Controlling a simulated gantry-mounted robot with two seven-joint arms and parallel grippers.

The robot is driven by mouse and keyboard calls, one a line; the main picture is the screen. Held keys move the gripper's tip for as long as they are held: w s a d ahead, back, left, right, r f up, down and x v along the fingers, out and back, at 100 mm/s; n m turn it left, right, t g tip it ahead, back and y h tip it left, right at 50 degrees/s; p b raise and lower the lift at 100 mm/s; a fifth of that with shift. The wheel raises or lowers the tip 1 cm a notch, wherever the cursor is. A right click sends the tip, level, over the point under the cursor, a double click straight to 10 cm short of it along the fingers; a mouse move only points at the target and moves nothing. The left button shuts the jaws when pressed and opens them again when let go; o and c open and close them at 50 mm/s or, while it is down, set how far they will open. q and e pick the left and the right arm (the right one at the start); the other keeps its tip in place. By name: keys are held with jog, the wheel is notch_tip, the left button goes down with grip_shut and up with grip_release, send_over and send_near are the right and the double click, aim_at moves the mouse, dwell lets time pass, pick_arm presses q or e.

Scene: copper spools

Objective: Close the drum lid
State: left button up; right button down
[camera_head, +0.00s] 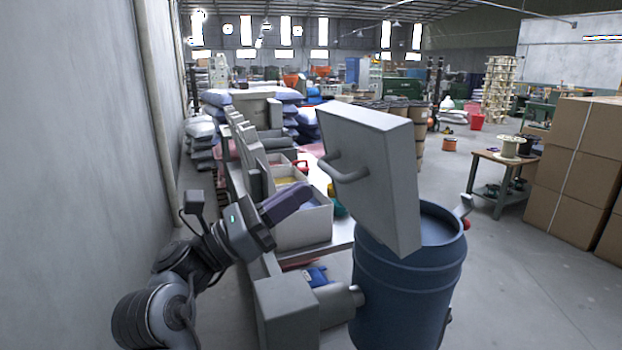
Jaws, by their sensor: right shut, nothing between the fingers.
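A blue ribbed drum (405,295) stands in the right foreground. A thick grey square slab with a bar handle (385,190), apparently the lid, stands steeply tilted at the drum's left side and hides part of its rim. The part of the drum top right of the slab is uncovered. A small pale lever (464,206) shows at the right rim.
A grey box (286,308) with a short cylinder lies close left of the drum. A bench with bins (300,228) stands behind the gripper. A concrete wall (80,130) bounds the left. The floor right of the drum (530,290) is clear up to stacked cartons (580,150).

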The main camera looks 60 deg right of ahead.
aim_at(328, 174)
jog(key=shift+x, duration=1.65)
jog(key=shift+d, duration=0.15)
